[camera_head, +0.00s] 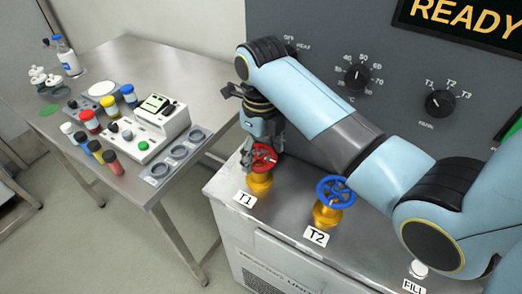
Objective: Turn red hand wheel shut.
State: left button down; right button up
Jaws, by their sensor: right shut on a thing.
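The red hand wheel (264,157) sits on a brass valve body on the steel ledge, behind the label T1. My right gripper (250,158) reaches down from above and is shut on the wheel at its left rim; the fingertips are small in the picture. My right arm comes in from the right and crosses in front of the grey panel. My left gripper is not in view.
A blue hand wheel (335,191) labelled T2 stands right of the red one, below my forearm. The panel behind has black knobs (440,103) and a READY display (462,22). A steel table (150,59) at left holds colored-cap vials, a device (160,120) and a bottle (67,57).

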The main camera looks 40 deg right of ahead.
aim_at(261, 155)
jog(key=o, duration=1.2)
notch_tip(261, 155, up, 8)
jog(key=shift+f, duration=0.25)
